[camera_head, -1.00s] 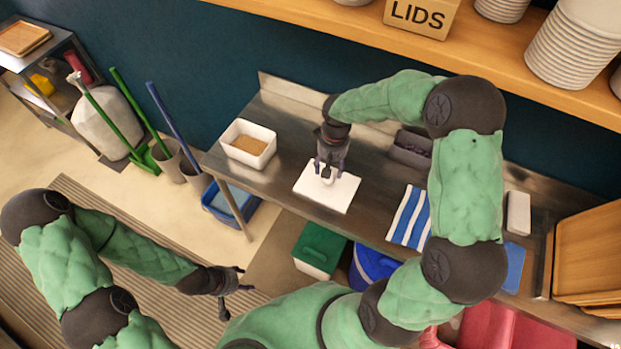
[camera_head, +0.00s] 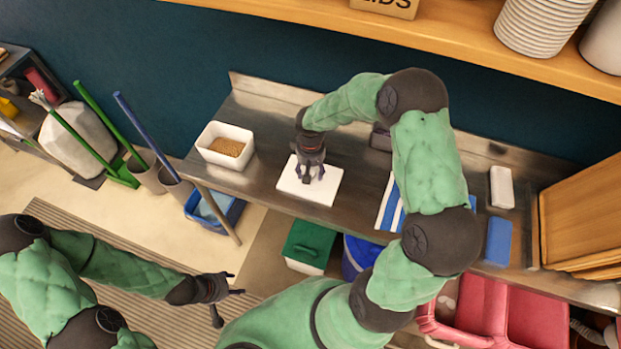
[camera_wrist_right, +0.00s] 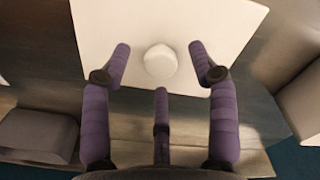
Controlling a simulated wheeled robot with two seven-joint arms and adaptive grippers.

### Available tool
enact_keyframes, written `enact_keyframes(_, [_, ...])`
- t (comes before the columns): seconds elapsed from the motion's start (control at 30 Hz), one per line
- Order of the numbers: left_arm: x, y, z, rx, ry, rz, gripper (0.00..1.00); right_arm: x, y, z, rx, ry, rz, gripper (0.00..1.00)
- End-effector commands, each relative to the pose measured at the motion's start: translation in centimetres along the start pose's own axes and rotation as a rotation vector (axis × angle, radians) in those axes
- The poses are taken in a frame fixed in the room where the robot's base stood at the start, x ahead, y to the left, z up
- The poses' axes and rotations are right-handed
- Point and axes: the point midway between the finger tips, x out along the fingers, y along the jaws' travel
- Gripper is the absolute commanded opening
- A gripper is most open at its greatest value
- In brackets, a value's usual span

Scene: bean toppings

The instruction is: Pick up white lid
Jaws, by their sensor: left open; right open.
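The white lid (camera_head: 325,195) is a flat square plate with a round knob in its middle. It lies on the steel counter; in the right wrist view the lid (camera_wrist_right: 225,28) fills the top and its knob (camera_wrist_right: 160,61) shows clearly. My right gripper (camera_head: 307,179) is open and points down over the lid in the head view. In the wrist view the right gripper (camera_wrist_right: 158,62) has its fingers spread on either side of the knob, apart from it. My left gripper (camera_head: 231,304) is open and empty, low in front of the counter.
A white container (camera_head: 209,154) of beans stands left of the lid. A dark container (camera_head: 381,138) stands behind my right arm. A striped cloth (camera_head: 389,207), a white box (camera_head: 502,186) and a blue pad (camera_head: 498,240) lie to the right. A wooden shelf (camera_head: 440,48) overhangs the back.

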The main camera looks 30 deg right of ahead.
Motion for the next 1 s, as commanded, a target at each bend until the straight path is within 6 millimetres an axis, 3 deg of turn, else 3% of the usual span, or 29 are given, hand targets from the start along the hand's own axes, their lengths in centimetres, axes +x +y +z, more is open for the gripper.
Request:
enact_keyframes(0.13, [0.3,-0.1,0.0,0.0,0.0,0.0,0.55,2.0,-0.1,0.0,-0.001,-0.001,-0.001,0.6])
enact_keyframes(0.4, [0.2,-0.1,0.0,0.0,0.0,0.0,0.55,2.3,-0.1,0.0,0.0,0.001,-0.001,0.57])
enact_keyframes(0.6, [0.2,-0.1,0.0,0.0,0.0,0.0,0.55,2.3,-0.1,0.0,0.0,0.001,-0.001,0.0])
enact_keyframes(1.0, [0.2,-0.1,0.0,0.0,0.0,0.0,0.55,2.2,-0.1,0.0,0.0,0.001,-0.001,0.0])
